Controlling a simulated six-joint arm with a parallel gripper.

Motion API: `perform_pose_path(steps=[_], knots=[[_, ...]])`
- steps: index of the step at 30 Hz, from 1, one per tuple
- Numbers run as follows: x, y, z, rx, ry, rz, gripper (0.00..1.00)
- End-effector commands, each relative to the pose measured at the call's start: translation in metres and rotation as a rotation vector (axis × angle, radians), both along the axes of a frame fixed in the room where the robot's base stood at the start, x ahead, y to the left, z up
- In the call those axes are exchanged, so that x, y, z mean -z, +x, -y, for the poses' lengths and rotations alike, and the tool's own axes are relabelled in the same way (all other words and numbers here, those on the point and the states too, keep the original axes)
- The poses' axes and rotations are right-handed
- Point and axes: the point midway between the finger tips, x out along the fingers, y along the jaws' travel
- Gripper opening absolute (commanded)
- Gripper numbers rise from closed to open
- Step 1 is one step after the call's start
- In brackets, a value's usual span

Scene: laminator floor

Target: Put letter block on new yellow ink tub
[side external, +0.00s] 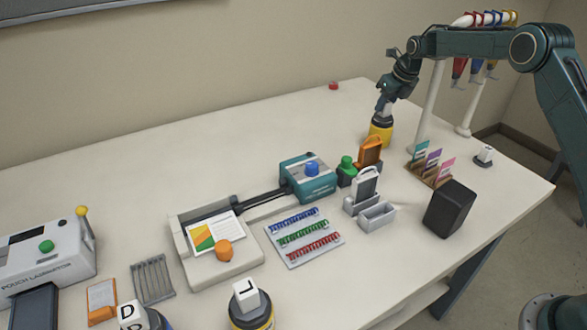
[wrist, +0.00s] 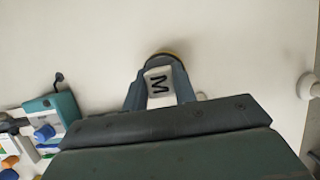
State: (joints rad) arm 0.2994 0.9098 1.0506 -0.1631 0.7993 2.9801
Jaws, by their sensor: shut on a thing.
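My gripper (side external: 385,107) points down at the back right of the table, shut on a white letter block marked M (wrist: 158,86). In the side view the block is mostly covered by the jaws. A yellow ink tub (side external: 380,132) with a dark top stands upright right below the gripper. In the wrist view only a thin yellow-brown rim of the tub (wrist: 166,54) shows behind the block. The block is over or at the tub's top; I cannot tell whether they touch.
An orange item (side external: 370,152) and a green-knobbed item (side external: 347,168) stand close in front of the tub. A white post (side external: 429,105) rises to its right. A J block (side external: 246,292) sits on another tub at the front. The table left of the tub is clear.

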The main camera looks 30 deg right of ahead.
Motion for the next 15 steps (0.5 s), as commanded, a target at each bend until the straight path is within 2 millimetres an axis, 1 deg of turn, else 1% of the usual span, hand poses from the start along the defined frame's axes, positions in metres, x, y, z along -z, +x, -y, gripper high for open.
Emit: perform_pose_path(steps=[5, 11, 12, 15], knots=[[-0.0018, 0.0007, 0.0002, 0.000, -0.001, 0.004, 0.00], [0.0013, 0.0005, 0.0002, 0.000, -0.001, 0.003, 0.00], [0.0029, 0.0000, 0.0001, 0.000, 0.000, 0.000, 0.31], [0.0027, 0.0000, 0.0001, 0.000, 0.000, 0.000, 0.49]])
